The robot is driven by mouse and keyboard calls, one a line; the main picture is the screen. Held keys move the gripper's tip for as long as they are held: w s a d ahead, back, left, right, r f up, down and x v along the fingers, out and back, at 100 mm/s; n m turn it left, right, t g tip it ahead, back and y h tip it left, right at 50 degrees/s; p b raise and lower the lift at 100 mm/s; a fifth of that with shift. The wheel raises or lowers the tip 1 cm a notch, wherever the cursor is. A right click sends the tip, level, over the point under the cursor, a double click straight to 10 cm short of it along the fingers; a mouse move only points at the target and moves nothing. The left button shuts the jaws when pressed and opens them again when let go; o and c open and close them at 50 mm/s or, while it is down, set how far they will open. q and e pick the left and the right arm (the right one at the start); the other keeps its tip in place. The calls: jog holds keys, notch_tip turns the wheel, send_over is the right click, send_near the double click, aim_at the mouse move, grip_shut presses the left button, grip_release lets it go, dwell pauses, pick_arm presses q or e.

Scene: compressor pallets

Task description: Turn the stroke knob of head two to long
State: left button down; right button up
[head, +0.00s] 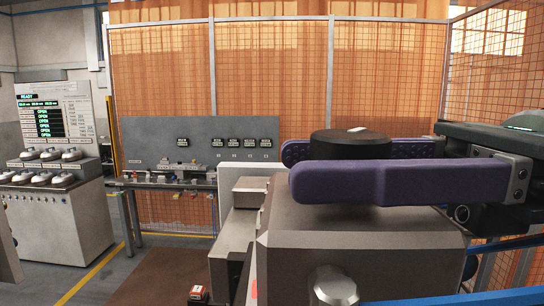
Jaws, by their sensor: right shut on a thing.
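A round black knob (350,145) with a white mark on its top sits above a large grey metal housing (350,240). I cannot read which head it belongs to or any long or short marking. My right gripper (292,168) comes in from the right, with its two purple fingers lying level on the near and far sides of the knob. It is shut on the knob. The near finger hides the knob's lower part and base. My left gripper is not in view.
A grey console (55,190) with a "READY" screen and several white-topped buttons stands at the left. A bench (170,184) with small parts and a labelled grey back panel (150,143) stands behind. Orange mesh fencing (270,70) encloses the back and right. Floor shows at lower left.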

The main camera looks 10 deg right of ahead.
grip_shut()
